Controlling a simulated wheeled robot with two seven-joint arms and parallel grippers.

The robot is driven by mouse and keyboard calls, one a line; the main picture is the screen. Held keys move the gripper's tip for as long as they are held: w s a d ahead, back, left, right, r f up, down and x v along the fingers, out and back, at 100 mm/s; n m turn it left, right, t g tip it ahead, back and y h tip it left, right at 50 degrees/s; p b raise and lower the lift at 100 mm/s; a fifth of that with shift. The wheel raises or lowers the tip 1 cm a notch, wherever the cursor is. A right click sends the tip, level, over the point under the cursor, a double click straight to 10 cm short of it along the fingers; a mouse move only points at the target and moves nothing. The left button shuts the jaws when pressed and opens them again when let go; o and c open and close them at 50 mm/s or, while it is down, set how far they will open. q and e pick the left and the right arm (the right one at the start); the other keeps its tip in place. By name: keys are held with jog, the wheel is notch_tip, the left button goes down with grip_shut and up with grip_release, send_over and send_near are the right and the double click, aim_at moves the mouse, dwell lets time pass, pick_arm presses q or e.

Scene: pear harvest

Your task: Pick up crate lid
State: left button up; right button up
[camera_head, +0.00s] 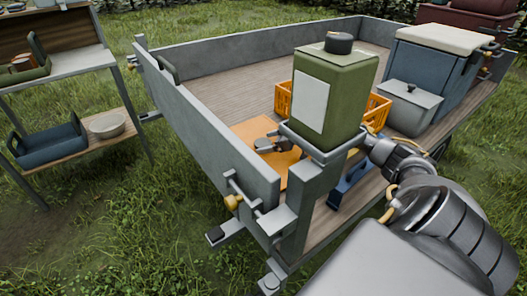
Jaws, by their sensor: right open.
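A flat orange panel, which looks like the crate lid (248,128), lies on the wooden bed of the trailer, behind the near wall. My right gripper (262,146) is open over the lid. I cannot tell whether it touches the lid. The green canister hides part of my right arm and part of the lid. An orange crate (284,100) stands behind the canister, with its middle hidden. My left gripper is not in view.
The green canister (345,95) stands on a grey post at the trailer's near corner. Grey walls (205,115) edge the trailer. A lidded grey bin (410,108) and a blue box (432,75) stand at right. A shelf (105,140) is at left. The bed's far left is clear.

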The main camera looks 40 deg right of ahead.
aim_at(268, 144)
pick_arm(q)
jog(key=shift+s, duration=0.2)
pick_arm(e)
jog(key=shift+c, duration=0.4)
jog(key=shift+c, duration=1.1)
jog(key=c, duration=1)
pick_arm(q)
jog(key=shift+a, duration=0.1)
pick_arm(e)
jog(key=shift+o, duration=0.2)
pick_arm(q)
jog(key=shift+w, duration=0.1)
